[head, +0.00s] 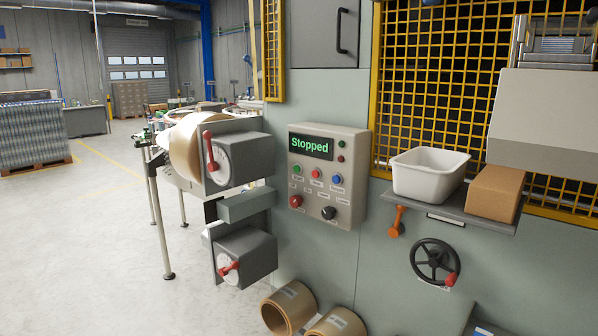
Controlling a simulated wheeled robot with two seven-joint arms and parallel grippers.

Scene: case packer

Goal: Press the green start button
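The green start button (295,169) is a small round button on a light grey control panel (352,190), at the left of a row. A red button (316,173) and a blue button (337,179) sit to its right in the same row. The display (311,146) above them reads "Stopped" in green letters. A larger red knob (295,201) and a black knob (328,213) are lower on the panel. Nothing covers the green button. Neither of my grippers is in view.
Left of the panel are grey boxes with dials and red handles (212,150). To the right, a shelf (452,208) holds a white bin (428,174) and a cardboard box (495,192), with a handwheel (435,261) below. Cardboard rolls (289,307) lie below the panel. The left floor is open.

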